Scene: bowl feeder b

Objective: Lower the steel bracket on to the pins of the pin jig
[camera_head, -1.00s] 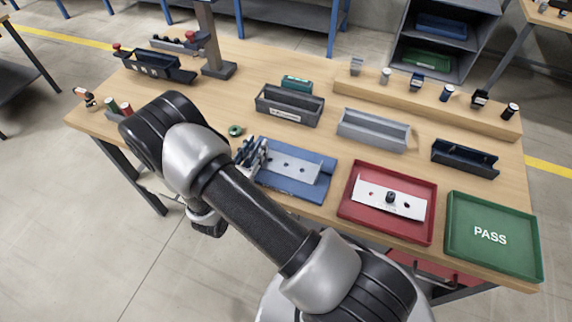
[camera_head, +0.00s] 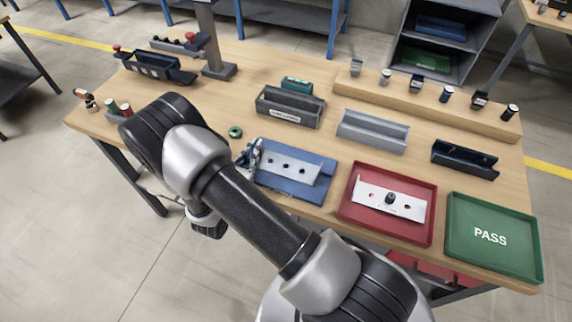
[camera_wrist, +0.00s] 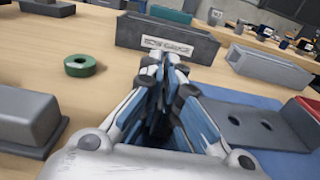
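The steel bracket (camera_head: 296,169) is a pale flat plate with dark round holes, over the blue plate of the pin jig (camera_head: 322,183). In the wrist view the bracket (camera_wrist: 286,124) is right of my gripper (camera_wrist: 166,76), its near left edge hidden behind the right finger. In the head view my gripper (camera_head: 251,157) is at that left end, partly behind my arm. The blue jig (camera_wrist: 252,103) shows beyond the bracket. The pins, and any gap under the bracket, cannot be made out.
A red tray (camera_head: 343,215) with another pale bracket and a green PASS tray (camera_head: 528,262) lie to the right. A labelled grey bin (camera_head: 290,107) and a light grey channel (camera_head: 372,133) stand behind. A green ring (camera_head: 236,131) lies left of the jig.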

